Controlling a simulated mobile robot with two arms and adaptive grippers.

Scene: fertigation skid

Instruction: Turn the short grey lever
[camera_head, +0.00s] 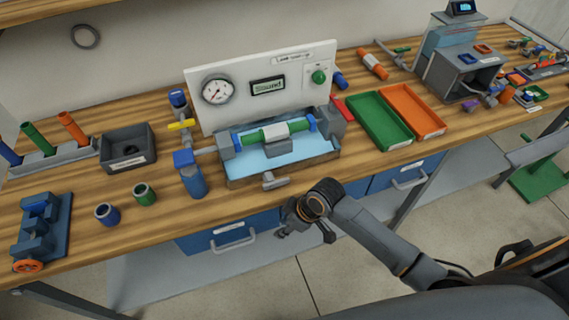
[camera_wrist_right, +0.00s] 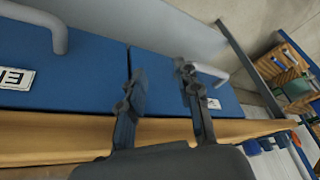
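A short grey lever (camera_head: 273,181) sticks out at the front of the shallow tray (camera_head: 235,183) of the test rig, near the bench's front edge. My right gripper (camera_head: 305,233) is in front of the bench, below and to the right of the lever, and apart from it. In the right wrist view its two fingers (camera_wrist_right: 162,88) stand apart with nothing between them. They are near the blue drawer fronts (camera_wrist_right: 80,75), and the lever does not show there. My left gripper is in neither view.
The rig's panel (camera_head: 262,88) carries a gauge (camera_head: 217,90) and a green knob (camera_head: 319,76). A yellow lever (camera_head: 181,124) sits on a pipe at its left. Green (camera_head: 378,120) and orange (camera_head: 412,110) trays lie to the right. A drawer handle (camera_head: 233,240) juts out below the bench edge.

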